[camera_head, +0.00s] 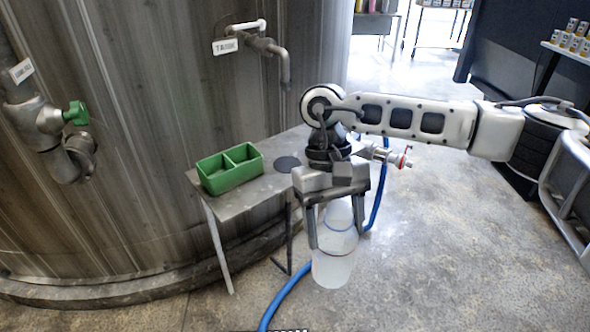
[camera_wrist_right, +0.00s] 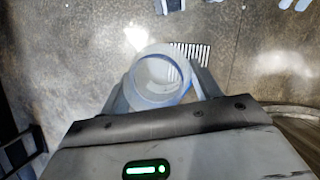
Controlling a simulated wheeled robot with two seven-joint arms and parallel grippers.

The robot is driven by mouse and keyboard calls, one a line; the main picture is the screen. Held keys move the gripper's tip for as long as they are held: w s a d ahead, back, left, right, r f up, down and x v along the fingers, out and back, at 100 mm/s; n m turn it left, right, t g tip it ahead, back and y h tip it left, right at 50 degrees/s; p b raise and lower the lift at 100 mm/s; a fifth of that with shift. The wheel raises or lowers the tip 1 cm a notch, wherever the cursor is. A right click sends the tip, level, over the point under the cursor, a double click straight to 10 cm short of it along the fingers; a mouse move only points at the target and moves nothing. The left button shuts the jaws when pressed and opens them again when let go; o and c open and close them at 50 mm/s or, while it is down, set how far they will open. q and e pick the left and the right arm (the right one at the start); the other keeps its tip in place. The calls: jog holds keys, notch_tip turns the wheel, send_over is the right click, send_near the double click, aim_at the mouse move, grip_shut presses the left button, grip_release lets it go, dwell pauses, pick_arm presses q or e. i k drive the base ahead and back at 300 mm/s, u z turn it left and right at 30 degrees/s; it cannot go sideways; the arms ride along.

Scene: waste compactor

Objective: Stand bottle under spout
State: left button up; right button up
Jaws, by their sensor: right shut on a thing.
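My right gripper (camera_head: 338,232) points down with its two fingers shut around a clear, pale bottle (camera_head: 334,268). The bottle hangs upright, in front of the small metal table (camera_head: 238,204) and apart from its top. In the right wrist view the bottle's round rim (camera_wrist_right: 160,80) shows between the fingers. The spout (camera_head: 285,80) is a bent grey pipe on the tank wall, next to a sign, with its outlet facing down. A dark round pad (camera_head: 288,163) lies on the table below the spout. My left gripper is out of view.
A green two-compartment tray (camera_head: 230,168) stands on the table, left of the pad. A blue hose (camera_head: 288,295) runs over the floor near the bottle. A valve with a green handle (camera_head: 76,113) is on the tank at left. Open floor lies to the right.

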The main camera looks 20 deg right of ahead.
aim_at(286, 164)
jog(key=z, duration=1.15)
jog(key=i, duration=1)
jog(key=u, duration=1.65)
jog(key=i, duration=0.5)
jog(key=u, duration=0.05)
